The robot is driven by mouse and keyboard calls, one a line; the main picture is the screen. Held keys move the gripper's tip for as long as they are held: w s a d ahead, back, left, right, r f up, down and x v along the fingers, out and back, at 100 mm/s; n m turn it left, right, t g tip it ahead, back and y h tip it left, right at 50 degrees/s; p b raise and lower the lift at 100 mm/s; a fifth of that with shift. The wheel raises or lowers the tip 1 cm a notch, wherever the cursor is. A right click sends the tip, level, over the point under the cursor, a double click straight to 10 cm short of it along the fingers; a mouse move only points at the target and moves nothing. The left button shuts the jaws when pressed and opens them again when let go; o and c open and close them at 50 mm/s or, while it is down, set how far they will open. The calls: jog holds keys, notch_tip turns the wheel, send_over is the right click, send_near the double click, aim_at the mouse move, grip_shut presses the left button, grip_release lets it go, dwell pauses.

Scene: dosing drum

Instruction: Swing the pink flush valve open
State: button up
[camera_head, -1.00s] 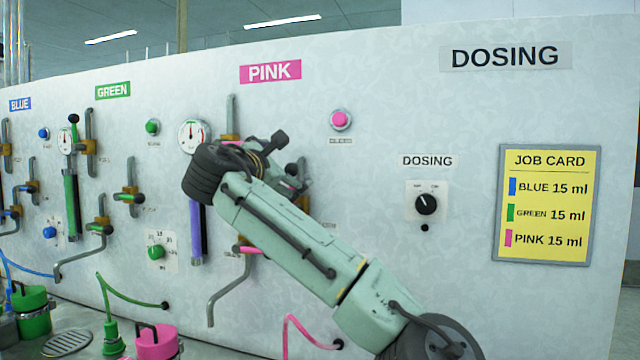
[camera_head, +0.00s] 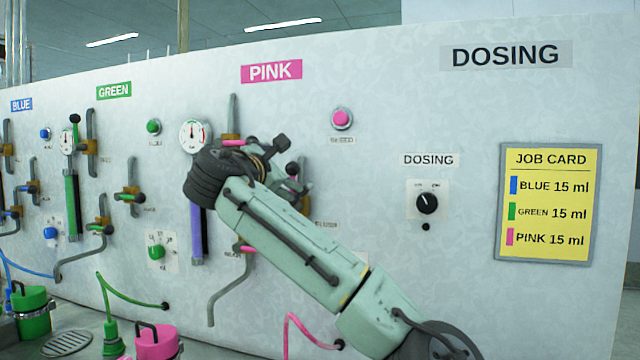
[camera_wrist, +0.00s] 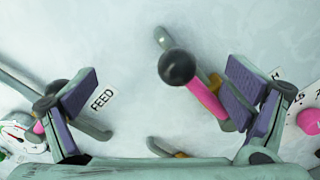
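In the wrist view a pink lever (camera_wrist: 207,99) with a black ball end (camera_wrist: 177,67) lies between the fingers of my gripper (camera_wrist: 165,92), close to the right finger. The fingers are wide apart, and no grip on the lever shows. A short grey pipe end is behind the ball. In the head view my gripper (camera_head: 290,186) is at the panel, right of the pink gauge, with a dark ball (camera_head: 292,168) beside it. My arm hides most of this spot, and no flush label can be read.
A pink feed lever (camera_head: 233,142) and a lower pink lever (camera_head: 248,249) are on the pink section's other pipes. A gauge (camera_head: 193,134) is left of my wrist. A pink button (camera_head: 341,118) and dosing knob (camera_head: 427,203) are to the right. Bare panel lies between them.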

jog(key=b+v, duration=0.3)
jog(key=v, duration=0.6)
jog(key=shift+d, duration=0.1)
dwell(0.4)
